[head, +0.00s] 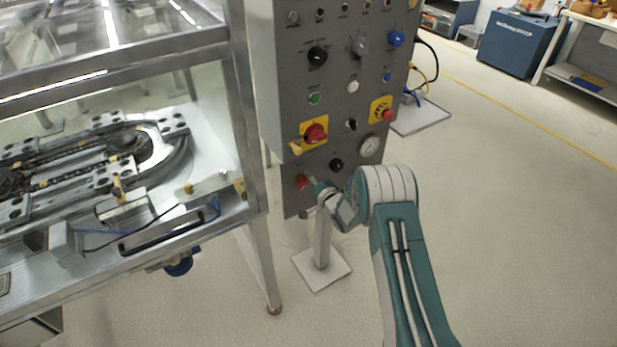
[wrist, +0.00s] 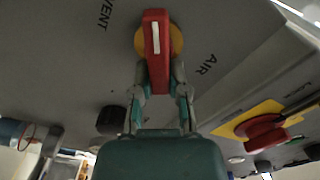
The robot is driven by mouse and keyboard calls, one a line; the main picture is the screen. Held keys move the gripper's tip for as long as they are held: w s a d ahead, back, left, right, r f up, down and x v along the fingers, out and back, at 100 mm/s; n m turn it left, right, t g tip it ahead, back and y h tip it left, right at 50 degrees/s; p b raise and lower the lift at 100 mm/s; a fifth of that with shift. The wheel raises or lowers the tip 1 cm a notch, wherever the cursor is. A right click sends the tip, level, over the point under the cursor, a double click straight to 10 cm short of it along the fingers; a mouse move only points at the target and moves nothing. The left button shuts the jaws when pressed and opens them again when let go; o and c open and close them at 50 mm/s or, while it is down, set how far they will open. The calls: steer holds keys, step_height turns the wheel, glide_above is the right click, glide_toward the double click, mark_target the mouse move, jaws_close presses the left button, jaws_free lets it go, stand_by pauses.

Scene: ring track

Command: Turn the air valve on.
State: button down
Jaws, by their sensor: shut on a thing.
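The air valve is a red lever handle with a white stripe (wrist: 156,42) on a round yellow plate (wrist: 176,40), mounted on the grey panel. In the wrist view the handle runs straight up and down, with the label VENT to its left and AIR to its right. My gripper (wrist: 160,82) has one finger on each side of the handle's near end and is shut on it. In the head view the valve's red handle (head: 302,182) shows small at the panel's lower left, with my gripper (head: 317,187) at it, partly hiding it.
The grey control panel (head: 290,95) carries knobs, buttons, a gauge (head: 369,145) and a red rotary switch (head: 315,132) on yellow above the valve. A metal-framed glass machine (head: 245,120) stands close on the left. The floor to the right is open.

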steer(key=m, duration=0.2)
steer(key=f+m, duration=0.1)
steer(key=shift+w+d+m, duration=0.15)
steer(key=shift+d+m, duration=0.1)
steer(key=shift+m, duration=0.05)
steer(key=shift+d+f+m, duration=0.1)
steer(key=shift+f+m, duration=0.05)
steer(key=shift+m, duration=0.55)
steer(key=shift+f+m, duration=0.15)
steer(key=shift+m, duration=0.55)
steer(key=c, duration=0.6)
jaws_free()
steer(key=shift+d+f, duration=0.1)
steer(key=v, duration=1.1)
steer(key=shift+s+d, duration=0.2)
steer(key=shift+s, duration=0.1)
